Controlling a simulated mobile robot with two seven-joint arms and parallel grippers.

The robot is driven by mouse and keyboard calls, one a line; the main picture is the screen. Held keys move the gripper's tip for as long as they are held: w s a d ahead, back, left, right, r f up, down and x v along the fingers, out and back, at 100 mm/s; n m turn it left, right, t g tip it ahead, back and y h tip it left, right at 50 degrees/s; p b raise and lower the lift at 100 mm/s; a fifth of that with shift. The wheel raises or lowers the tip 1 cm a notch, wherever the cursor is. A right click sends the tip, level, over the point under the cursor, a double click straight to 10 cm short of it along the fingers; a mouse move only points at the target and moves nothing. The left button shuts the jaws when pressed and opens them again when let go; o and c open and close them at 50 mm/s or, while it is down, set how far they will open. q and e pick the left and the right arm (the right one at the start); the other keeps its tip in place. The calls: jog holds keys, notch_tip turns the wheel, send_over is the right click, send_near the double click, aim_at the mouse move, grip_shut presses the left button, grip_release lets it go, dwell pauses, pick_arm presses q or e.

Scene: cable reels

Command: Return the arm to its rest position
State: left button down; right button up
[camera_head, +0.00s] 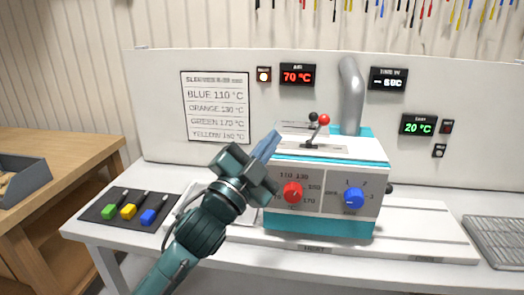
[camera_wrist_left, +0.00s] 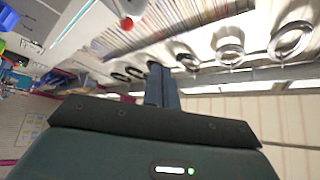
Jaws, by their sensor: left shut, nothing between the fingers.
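My left gripper (camera_head: 268,146) comes in from the lower left in the head view. Its blue fingers are together with nothing between them, in front of the left side of the white and teal machine (camera_head: 352,172). In the left wrist view the shut fingers (camera_wrist_left: 162,84) point toward a wall with hanging cables and several pale rings (camera_wrist_left: 230,46). I cannot tell from the head view whether the gripper touches the machine. My right gripper is in neither view.
The machine carries a red knob (camera_head: 293,193), a blue knob (camera_head: 354,198) and a red-tipped lever (camera_head: 323,120). A dark mat (camera_head: 98,214) with green, yellow and blue tools lies at the left. A wire rack (camera_head: 497,238) lies at the right. A grey bin (camera_head: 22,182) stands on a wooden table.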

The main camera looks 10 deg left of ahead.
pick_arm(q)
jog(key=shift+s+a, duration=0.5)
jog(key=shift+s, duration=0.15)
